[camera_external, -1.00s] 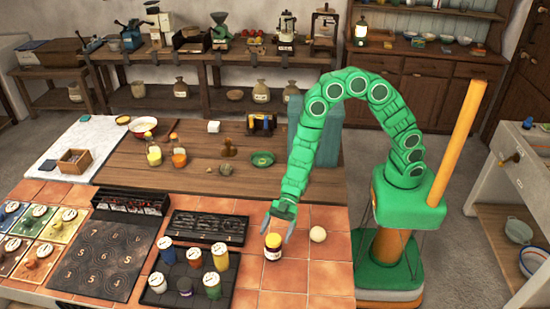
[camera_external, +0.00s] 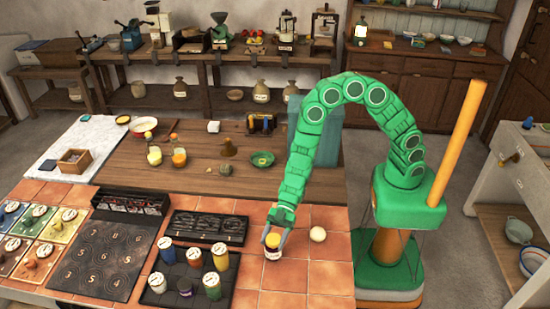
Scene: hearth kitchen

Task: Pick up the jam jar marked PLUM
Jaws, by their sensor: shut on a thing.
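A small jar (camera_external: 271,253) with a yellowish lid and a pale label stands upright on the terracotta tiles near the front edge of the counter. The label is too small to read, so I cannot tell if it says PLUM. My green arm reaches down to it from the right. My gripper (camera_external: 275,238) is shut on this jar, with one grey finger on each side near its lid. I cannot tell any gap between the jar and the tiles.
A black tray (camera_external: 240,291) of several lidded jars lies just left of the jar. A pale ball (camera_external: 318,234) sits close on the right. A dark rack (camera_external: 209,228) is behind left. Bare tiles lie in front and to the right.

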